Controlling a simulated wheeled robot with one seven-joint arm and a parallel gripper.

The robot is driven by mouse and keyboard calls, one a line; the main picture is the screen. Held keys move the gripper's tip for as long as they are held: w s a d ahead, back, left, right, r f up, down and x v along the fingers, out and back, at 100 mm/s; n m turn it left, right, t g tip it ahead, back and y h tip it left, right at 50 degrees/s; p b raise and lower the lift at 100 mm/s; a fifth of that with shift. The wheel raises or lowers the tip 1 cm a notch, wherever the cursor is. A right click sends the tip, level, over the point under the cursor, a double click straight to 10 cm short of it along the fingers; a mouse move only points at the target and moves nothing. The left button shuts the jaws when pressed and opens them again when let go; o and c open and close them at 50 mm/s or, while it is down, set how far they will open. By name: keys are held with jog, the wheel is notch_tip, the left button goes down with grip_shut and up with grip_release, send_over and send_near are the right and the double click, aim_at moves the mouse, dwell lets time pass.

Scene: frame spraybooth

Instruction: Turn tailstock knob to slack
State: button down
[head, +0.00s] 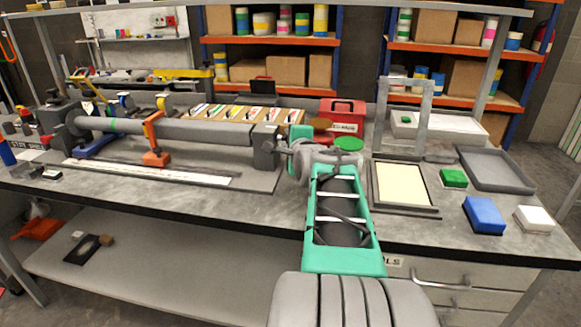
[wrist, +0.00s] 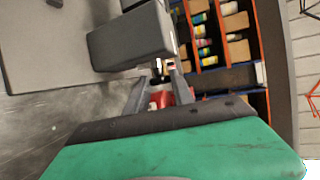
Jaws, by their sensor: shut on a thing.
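The tailstock (head: 265,146) is a dark grey block at the right end of the long grey roller on the bench. In the wrist view the tailstock (wrist: 132,38) is a large grey block just beyond my fingers. My gripper (head: 284,148) is at the tailstock's right side, with my green-cased arm reaching up from the front. In the wrist view the two grey fingers of my gripper (wrist: 161,80) point at the block's near edge. My gripper is shut on the tailstock knob, which is mostly hidden by the fingers and my wrist. I cannot tell which way the knob is turned.
A screen frame (head: 403,187), a green block (head: 453,178), a blue block (head: 484,215) and a grey tray (head: 497,169) lie to the right. A red case (head: 345,115) and round lids stand behind my wrist. An orange-handled carriage (head: 154,140) is on the roller.

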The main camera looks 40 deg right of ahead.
jog(key=f+t+h+b, duration=0.1)
jog(key=b, duration=0.4)
jog(key=n+t+b, duration=0.1)
jog(key=t+b, duration=0.1)
jog(key=b, duration=0.3)
jog(key=shift+f+h, duration=0.4)
jog(key=t+b, duration=0.1)
jog(key=b, duration=0.1)
jog(key=shift+r+n+h+b, duration=0.2)
jog(key=shift+n+h+b, duration=0.1)
jog(key=shift+n+b, duration=0.1)
jog(key=shift+r, duration=0.25)
jog(key=c, duration=1.1)
grip_release()
jog(key=v, duration=0.7)
jog(key=shift+s+p, duration=0.1)
jog(key=shift+p, duration=0.2)
jog(key=shift+s+a+f, duration=0.15)
jog(key=shift+s+a, duration=0.1)
